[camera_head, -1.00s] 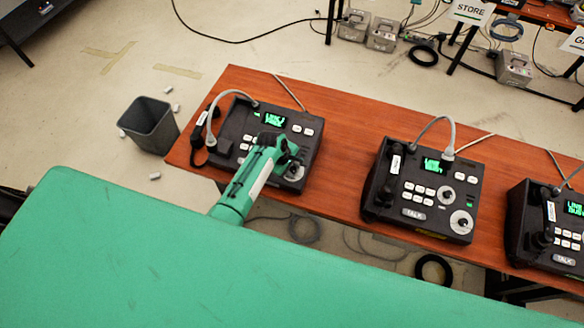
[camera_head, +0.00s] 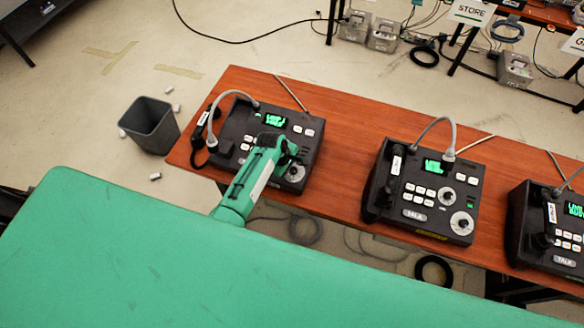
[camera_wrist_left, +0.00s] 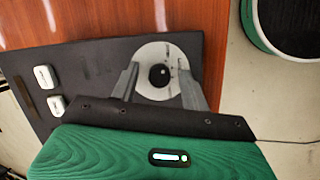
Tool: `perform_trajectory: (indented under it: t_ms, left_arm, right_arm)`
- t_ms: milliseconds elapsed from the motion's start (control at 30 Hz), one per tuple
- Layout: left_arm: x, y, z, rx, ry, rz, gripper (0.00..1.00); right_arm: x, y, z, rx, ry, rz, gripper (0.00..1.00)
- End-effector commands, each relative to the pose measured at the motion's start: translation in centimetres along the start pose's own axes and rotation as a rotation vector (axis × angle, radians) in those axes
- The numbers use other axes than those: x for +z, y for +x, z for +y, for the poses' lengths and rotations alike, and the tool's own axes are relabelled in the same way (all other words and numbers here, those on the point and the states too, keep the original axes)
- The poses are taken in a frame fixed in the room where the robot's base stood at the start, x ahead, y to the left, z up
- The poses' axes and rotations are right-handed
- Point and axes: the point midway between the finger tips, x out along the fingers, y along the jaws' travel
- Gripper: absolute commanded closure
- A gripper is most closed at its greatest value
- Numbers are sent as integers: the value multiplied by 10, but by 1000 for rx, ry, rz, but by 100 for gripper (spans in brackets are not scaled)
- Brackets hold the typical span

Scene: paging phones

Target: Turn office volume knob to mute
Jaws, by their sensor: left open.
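Three dark paging phones stand on the table. My left gripper (camera_head: 298,157) reaches over the left phone (camera_head: 240,124), whose screen (camera_head: 274,119) glows green. In the left wrist view, a round black knob (camera_wrist_left: 160,76) sits on a silver dial plate (camera_wrist_left: 158,54) on that phone. The open fingers of my left gripper (camera_wrist_left: 160,88) lie on either side of the knob, with gaps showing. The head view shows part of a silver dial (camera_head: 294,174) beside the gripper. The handset labels are too small to read. My right gripper is out of view.
The middle phone (camera_head: 400,208) and right phone (camera_head: 540,248) stand to the right on the brown table (camera_head: 340,150).

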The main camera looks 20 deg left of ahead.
Motion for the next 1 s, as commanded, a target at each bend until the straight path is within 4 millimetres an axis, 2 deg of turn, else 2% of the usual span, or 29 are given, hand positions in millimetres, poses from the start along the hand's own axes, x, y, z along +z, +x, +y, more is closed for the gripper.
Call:
perform_trajectory:
  t_ms: [167,333,800,1000]
  left_arm:
    - [0,-4,0,0,0,-1,54]
    - [0,-20,0,2,0,0,54]
    - [-1,-98,0,3,0,1,54]
    - [-1,-125,0,2,0,1,54]
  right_arm:
    - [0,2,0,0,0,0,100]
    - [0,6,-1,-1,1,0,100]
    - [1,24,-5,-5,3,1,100]
    - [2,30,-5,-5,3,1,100]
